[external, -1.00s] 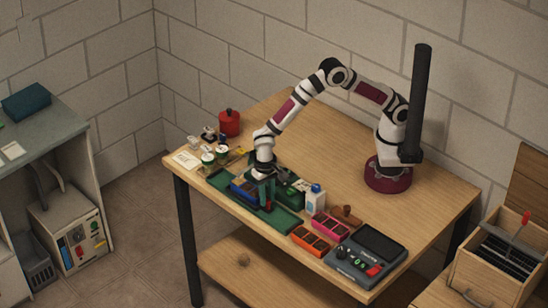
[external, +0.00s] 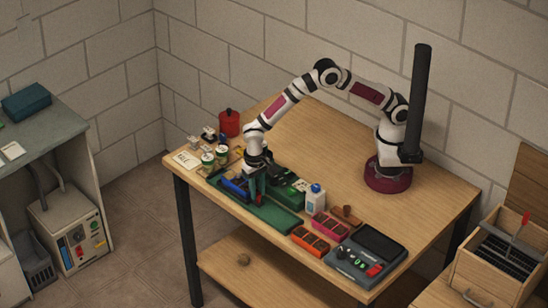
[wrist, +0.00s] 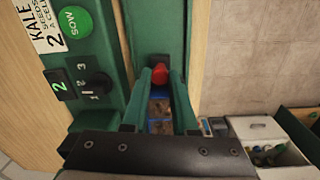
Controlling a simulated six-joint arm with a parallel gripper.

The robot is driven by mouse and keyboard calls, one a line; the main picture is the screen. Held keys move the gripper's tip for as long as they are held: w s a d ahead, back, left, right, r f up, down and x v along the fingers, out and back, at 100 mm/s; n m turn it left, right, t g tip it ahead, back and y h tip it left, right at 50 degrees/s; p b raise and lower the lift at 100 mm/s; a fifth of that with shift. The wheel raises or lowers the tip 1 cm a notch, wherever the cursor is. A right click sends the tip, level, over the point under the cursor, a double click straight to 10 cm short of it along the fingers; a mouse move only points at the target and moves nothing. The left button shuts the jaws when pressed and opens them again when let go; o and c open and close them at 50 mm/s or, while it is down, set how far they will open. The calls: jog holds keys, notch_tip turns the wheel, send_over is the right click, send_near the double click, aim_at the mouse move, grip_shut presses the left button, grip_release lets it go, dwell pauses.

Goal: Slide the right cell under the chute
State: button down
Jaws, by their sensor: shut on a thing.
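My gripper (wrist: 160,75) is shut on a red knob (wrist: 159,72), with a teal finger on each side of it in the wrist view. Blue cells (wrist: 158,105) show between the fingers below the knob. In the external view my gripper (external: 257,192) points down over the green track (external: 270,219), and the blue cell tray (external: 235,187) lies just left of it. The green seeder box (wrist: 95,50) beside the track has a kale label, a SOW button, a dial and a display reading 2. I cannot make out the chute or which cell is under it.
A white bottle (external: 315,199) with a blue cap stands right of the track. Pink (external: 326,227) and orange (external: 309,241) trays and a dark console (external: 367,256) lie further right. Tins (external: 208,158) and a red pot (external: 229,122) stand at the left.

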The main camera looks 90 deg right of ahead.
jog(key=w+d, duration=0.3)
jog(key=c, duration=0.7)
grip_release()
jog(key=r, duration=1.6)
jog(key=shift+w+a, duration=0.2)
jog(key=shift+a, duration=0.05)
